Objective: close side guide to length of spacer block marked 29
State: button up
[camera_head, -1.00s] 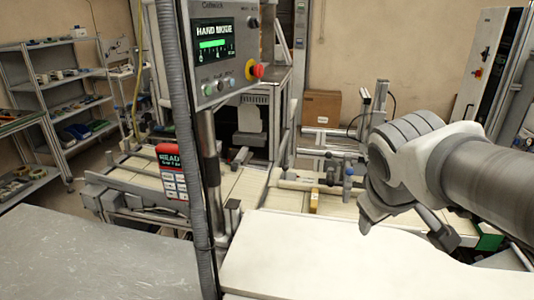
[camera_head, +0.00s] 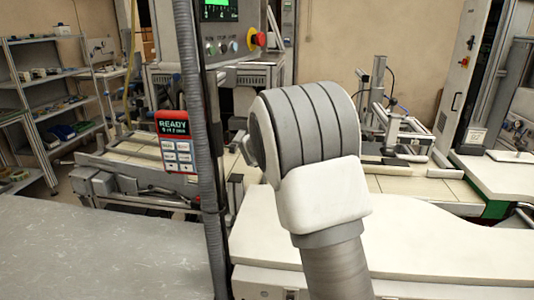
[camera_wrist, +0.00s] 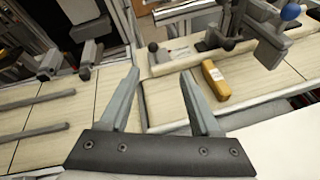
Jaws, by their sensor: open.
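In the wrist view, a yellow block (camera_wrist: 214,80), likely the spacer block, lies on the cream slatted bed just right of my gripper's right finger. Its marking is not readable. A pale rail (camera_wrist: 195,57) with dark knobs runs across behind the block. A grey bracket (camera_wrist: 262,30) with a blue knob (camera_wrist: 290,12) stands behind it at the upper right; I take these for the side guide. My gripper (camera_wrist: 160,73) is open, with nothing between its fingers. In the head view my arm hides the gripper, the block and the bracket.
A slatted bed (camera_head: 425,190) shows right of my arm. A control panel on a post (camera_head: 222,30) and a red-framed READY display (camera_head: 174,128) stand to the left. A white worktop (camera_head: 420,235) and grey table (camera_head: 90,250) fill the front. Grey bars (camera_wrist: 40,103) lie left in the wrist view.

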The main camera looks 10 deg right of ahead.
jog(key=shift+n, duration=0.6)
jog(key=p+x, duration=0.1)
jog(key=x, duration=0.5)
jog(key=a+p+x, duration=0.1)
jog(key=x, duration=0.5)
jog(key=a+p+x, duration=0.1)
jog(key=p+x, duration=0.1)
jog(key=x, duration=0.4)
jog(key=shift+w+d+f, duration=0.1)
jog(key=shift+w+f, duration=0.35)
grip_shut()
dwell(0.3)
